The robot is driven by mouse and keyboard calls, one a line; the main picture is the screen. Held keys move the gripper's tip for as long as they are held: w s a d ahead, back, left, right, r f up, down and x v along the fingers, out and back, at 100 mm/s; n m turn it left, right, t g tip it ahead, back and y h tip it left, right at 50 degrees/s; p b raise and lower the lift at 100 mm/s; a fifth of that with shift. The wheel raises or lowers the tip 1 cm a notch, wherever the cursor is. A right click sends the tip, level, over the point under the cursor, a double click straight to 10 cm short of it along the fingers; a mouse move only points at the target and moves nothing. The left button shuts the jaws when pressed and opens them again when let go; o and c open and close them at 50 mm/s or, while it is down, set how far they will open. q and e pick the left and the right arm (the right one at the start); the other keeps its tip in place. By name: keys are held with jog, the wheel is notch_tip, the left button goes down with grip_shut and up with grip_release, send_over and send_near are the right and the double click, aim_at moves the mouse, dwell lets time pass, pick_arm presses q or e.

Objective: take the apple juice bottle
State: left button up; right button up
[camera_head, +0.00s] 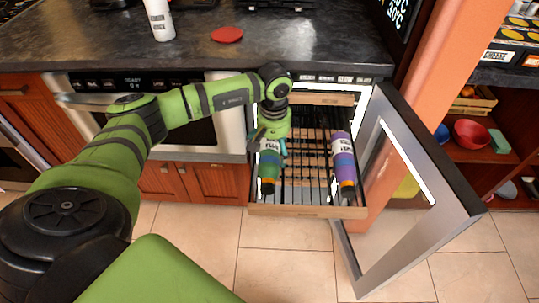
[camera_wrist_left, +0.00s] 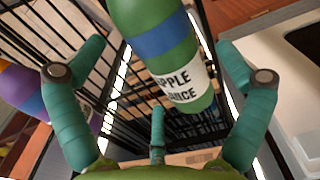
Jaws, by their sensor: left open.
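The apple juice bottle lies in the pulled-out drawer rack, on its left side. It is green with a blue band, a white label and a dark cap with an orange ring, and shows in the head view (camera_head: 269,168) and the left wrist view (camera_wrist_left: 162,48). My left gripper (camera_head: 269,142) is open, just above the label end of the bottle. In the left wrist view its teal fingers (camera_wrist_left: 160,85) stand apart on both sides of the bottle, with clear gaps and no visible contact. My right gripper is not in view.
A purple bottle (camera_head: 343,160) lies on the right side of the slatted wooden-front drawer (camera_head: 305,211). The glass door (camera_head: 410,190) stands open at the right. A white bottle (camera_head: 159,20) and red lid (camera_head: 227,34) are on the dark counter.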

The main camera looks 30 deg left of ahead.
pick_arm(q)
notch_tip(320, 180, down, 2)
jog(key=shift+f, duration=0.2)
jog(key=c, duration=1.5)
jog(key=shift+w, duration=0.1)
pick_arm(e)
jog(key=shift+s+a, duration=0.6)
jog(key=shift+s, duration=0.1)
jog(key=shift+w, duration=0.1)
